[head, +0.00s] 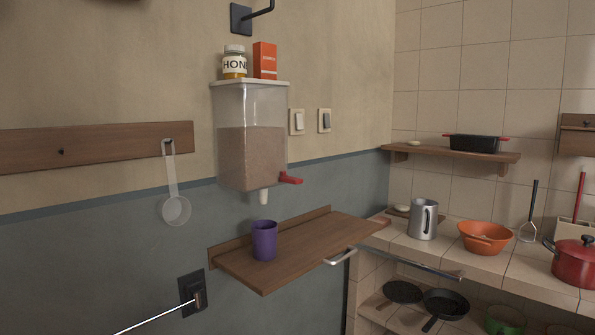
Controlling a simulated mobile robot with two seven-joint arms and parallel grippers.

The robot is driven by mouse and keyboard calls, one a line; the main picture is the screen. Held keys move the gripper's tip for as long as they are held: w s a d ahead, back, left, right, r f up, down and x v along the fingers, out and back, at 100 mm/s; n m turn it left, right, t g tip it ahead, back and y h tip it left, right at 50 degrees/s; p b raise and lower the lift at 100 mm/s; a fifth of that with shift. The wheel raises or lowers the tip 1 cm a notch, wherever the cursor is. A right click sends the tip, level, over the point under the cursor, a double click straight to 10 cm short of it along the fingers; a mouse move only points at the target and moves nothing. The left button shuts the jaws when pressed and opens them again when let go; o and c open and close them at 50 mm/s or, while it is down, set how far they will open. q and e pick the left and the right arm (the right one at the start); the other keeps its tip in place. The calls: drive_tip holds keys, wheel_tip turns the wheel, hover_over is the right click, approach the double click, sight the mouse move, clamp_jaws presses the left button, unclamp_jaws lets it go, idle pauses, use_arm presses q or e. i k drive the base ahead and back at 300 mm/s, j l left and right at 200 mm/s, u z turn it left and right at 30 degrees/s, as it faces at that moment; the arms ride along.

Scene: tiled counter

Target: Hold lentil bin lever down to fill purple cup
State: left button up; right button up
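The lentil bin (252,150) is a clear dispenser on the wall, filled to roughly two thirds with brown lentils. Its red lever (291,178) sticks out at the lower right. A white spout (264,196) points down from its underside. The purple cup (264,241) stands upright on a wooden wall shelf (310,245), below the spout in this view, with a gap between them. The inside of the cup cannot be seen. Neither of my grippers shows in the head view.
A honey jar (234,62) and an orange box (265,60) stand on top of the bin. A metal handle (340,257) is at the shelf's front edge. The tiled counter at right holds a metal mug (423,220) and orange colander (485,237).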

sight(284, 177)
drive_tip(key=k, duration=0.45)
drive_tip(key=u, duration=3.2)
drive_tip(key=k+l, duration=0.65)
drive_tip(key=l, duration=0.15)
drive_tip(key=k+l, duration=0.65)
drive_tip(key=l, duration=0.15)
drive_tip(key=k+l, duration=0.65)
drive_tip(key=l, duration=0.2)
